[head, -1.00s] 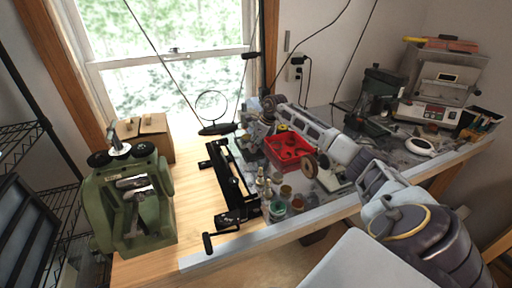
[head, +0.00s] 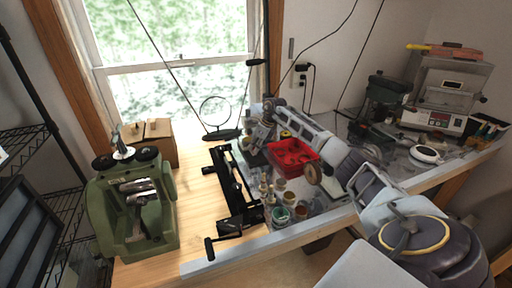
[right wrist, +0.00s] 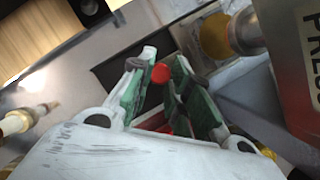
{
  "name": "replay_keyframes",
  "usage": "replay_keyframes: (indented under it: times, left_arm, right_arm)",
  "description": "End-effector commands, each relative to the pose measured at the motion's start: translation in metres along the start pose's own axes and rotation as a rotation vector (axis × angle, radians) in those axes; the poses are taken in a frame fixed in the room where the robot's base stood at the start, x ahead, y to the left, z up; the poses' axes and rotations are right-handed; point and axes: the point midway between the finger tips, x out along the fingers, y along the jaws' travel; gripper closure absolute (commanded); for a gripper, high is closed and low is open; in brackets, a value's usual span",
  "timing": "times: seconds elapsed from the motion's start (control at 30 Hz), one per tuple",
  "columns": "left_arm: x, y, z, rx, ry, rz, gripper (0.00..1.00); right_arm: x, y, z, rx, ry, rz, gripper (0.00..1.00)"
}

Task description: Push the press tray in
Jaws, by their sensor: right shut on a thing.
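My right arm reaches from the lower right of the head view to the back of the bench. Its gripper (head: 258,136) is small there, beside a grey device (head: 247,153) behind the red bin. In the right wrist view the green-padded fingers (right wrist: 158,78) close around a small round red knob (right wrist: 160,73) at their tips. A grey box lettered "PRES..." (right wrist: 300,65) stands at the right, with a brass-coloured round end (right wrist: 214,37) beside it. I cannot clearly make out the press tray; the fingers and hand hide part of that area. My left gripper is not in view.
A red bin (head: 292,156) lies under my right forearm, with small jars (head: 281,213) in front. A black rail fixture (head: 232,185) and green machine (head: 132,205) stand left. More equipment (head: 432,100) fills the back right. Bare wood (head: 195,195) lies between the fixture and green machine.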

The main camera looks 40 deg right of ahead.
Motion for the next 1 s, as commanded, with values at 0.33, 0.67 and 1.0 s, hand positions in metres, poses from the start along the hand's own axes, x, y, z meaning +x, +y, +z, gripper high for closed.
replay_keyframes:
  times: [0.33,0.67,1.0]
  left_arm:
    - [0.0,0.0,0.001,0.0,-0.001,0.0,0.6]
    - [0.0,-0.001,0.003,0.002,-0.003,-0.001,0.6]
    - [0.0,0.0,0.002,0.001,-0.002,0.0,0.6]
  right_arm:
    - [-0.004,-0.003,0.003,0.0,-0.011,-0.008,0.58]
    - [-0.007,-0.002,0.002,0.0,-0.009,-0.006,0.58]
    - [-0.043,-0.003,0.002,0.0,-0.009,-0.007,0.58]
